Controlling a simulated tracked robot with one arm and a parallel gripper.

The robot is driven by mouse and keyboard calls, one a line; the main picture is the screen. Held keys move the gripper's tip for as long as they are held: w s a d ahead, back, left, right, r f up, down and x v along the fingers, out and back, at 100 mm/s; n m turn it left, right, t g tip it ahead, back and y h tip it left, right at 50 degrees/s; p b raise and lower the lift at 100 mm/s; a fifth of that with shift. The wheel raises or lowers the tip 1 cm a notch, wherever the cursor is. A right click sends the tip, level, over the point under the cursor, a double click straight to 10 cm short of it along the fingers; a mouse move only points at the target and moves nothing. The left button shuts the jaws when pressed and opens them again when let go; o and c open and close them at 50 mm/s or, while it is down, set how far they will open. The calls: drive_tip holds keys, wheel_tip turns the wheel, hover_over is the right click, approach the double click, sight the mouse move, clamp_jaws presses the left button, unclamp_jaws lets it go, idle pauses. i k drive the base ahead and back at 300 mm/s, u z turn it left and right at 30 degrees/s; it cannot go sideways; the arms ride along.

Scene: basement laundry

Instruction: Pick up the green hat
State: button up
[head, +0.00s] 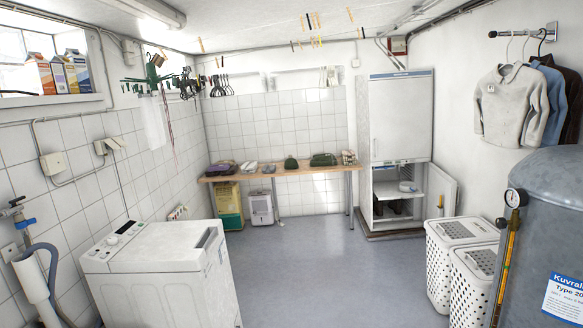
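A small dark green, dome-shaped item with a narrow top, which looks like the green hat (291,163), sits on a wooden table (264,174) against the far tiled wall. A wider dark green item (323,159) lies just to its right on the same table. It is too small to tell exactly what that one is. The two stand apart with a small gap. My gripper is not in view.
A white washing machine (160,265) stands at front left. White laundry baskets (466,262) and a grey tank (545,230) stand at right. A tall white cabinet (401,120) with its lower part open stands right of the table. The grey floor (300,260) between is clear.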

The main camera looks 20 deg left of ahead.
sight(290, 163)
drive_tip(key=u, duration=0.75)
drive_tip(key=i, duration=7.3)
